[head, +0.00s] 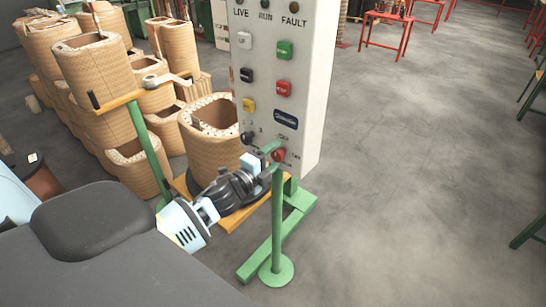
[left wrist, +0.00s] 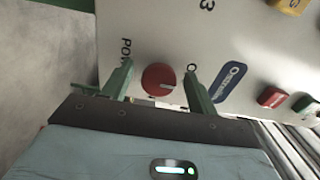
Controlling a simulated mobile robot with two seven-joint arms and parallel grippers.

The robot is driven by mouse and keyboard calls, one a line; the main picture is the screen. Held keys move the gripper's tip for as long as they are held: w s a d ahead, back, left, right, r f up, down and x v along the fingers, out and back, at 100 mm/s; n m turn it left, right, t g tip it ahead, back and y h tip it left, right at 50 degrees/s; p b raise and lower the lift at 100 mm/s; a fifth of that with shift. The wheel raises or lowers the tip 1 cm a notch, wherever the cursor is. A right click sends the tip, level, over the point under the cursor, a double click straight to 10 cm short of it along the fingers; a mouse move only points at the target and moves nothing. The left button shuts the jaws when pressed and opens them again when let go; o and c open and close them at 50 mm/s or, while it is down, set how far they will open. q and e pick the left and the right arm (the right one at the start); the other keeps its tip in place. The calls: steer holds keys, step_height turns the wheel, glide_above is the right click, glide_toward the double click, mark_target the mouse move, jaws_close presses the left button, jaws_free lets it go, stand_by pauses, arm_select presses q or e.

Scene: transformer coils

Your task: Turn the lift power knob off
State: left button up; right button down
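The red round power knob (left wrist: 159,78) sits on the white control panel (left wrist: 230,45), with part of the label "POW" visible to its left. My left gripper (left wrist: 159,70) is open. Its two green fingers reach toward the panel, one on each side of the knob, with a visible gap to it on both sides. I cannot tell whether the fingertips touch the panel. In the head view my left gripper (head: 270,157) is at the knob and partly covers it. My right gripper is not in view.
The panel carries several buttons, including a green one (head: 285,50) and a red one (head: 283,88), and a black knob (head: 247,138). Large tan coils (head: 215,150) stand behind. A green post (head: 277,230) on a frame stands in front.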

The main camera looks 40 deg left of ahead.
arm_select(q)
steer(key=s, duration=0.8)
steer(key=shift+a, duration=0.3)
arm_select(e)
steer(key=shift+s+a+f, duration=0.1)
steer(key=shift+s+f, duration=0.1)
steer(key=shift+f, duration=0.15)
arm_select(q)
steer(key=shift+w, duration=0.1)
steer(key=s+d+f+n+g, duration=0.2)
steer(key=s+d+f+n, duration=0.25)
steer(key=s+f, duration=0.3)
steer(key=s+d+f+n+g, duration=0.3)
steer(key=s+f+n, duration=0.2)
steer(key=s+f, duration=0.25)
steer(key=s+d+f+n+g+p, duration=0.1)
steer(key=s+d+f+n+g, duration=0.1)
steer(key=s, duration=0.6)
steer(key=s+d+f+n+g, duration=0.2)
steer(key=s+d+f+n, duration=0.3)
steer(key=s+d+f, duration=0.1)
steer(key=shift+s+d+h+p, duration=0.15)
steer(key=shift+s+h+p, duration=0.25)
steer(key=shift+s, duration=0.5)
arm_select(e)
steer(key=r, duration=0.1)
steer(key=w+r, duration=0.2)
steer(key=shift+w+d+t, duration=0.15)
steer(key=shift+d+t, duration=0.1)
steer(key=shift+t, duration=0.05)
